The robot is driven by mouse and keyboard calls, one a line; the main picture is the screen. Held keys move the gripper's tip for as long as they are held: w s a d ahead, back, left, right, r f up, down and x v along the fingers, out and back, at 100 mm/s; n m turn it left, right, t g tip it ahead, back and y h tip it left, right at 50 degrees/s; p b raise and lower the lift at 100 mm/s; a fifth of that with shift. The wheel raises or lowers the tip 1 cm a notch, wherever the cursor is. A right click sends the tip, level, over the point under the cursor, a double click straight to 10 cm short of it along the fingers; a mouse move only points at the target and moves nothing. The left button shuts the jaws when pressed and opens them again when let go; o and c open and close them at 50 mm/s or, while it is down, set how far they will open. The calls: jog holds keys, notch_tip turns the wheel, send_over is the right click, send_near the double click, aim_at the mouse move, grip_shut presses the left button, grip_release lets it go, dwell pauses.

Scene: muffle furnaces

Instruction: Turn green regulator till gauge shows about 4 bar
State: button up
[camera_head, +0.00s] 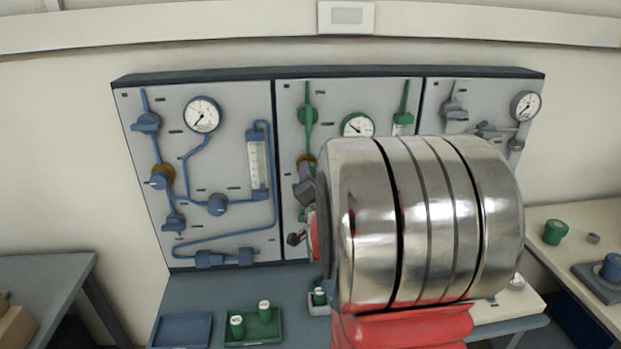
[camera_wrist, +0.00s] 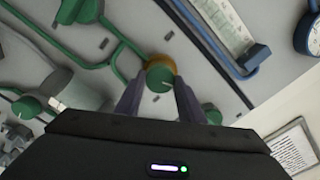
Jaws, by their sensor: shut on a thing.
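The green regulator knob (camera_wrist: 160,77), with a white mark on its face, sits in front of a brass body (camera_wrist: 159,61) in the wrist view. My gripper (camera_wrist: 158,90) is shut on this knob, one finger on each side. In the head view my gripper (camera_head: 304,189) is at the middle panel, just below the brass regulator body (camera_head: 306,162), and the knob is hidden there. The green panel's gauge (camera_head: 357,125) shows partly above my arm. Its lower edge is covered, and its dark needle is too small to read as a value.
The blue panel (camera_head: 131,115) is on the left, with its own gauge (camera_head: 202,114). A grey-piped panel (camera_head: 436,93) is on the right. Green piping and valves surround the regulator. A green tray (camera_head: 230,341) with small containers and a blue tray (camera_head: 181,329) are below.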

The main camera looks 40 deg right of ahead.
jog(key=shift+f+m, duration=0.15)
jog(key=shift+m, duration=1.9)
jog(key=shift+f+m, duration=0.15)
jog(key=shift+m, duration=1.9)
jog(key=shift+s, duration=0.1)
jog(key=o, duration=1)
jog(key=shift+r, duration=0.1)
jog(key=shift+o, duration=0.2)
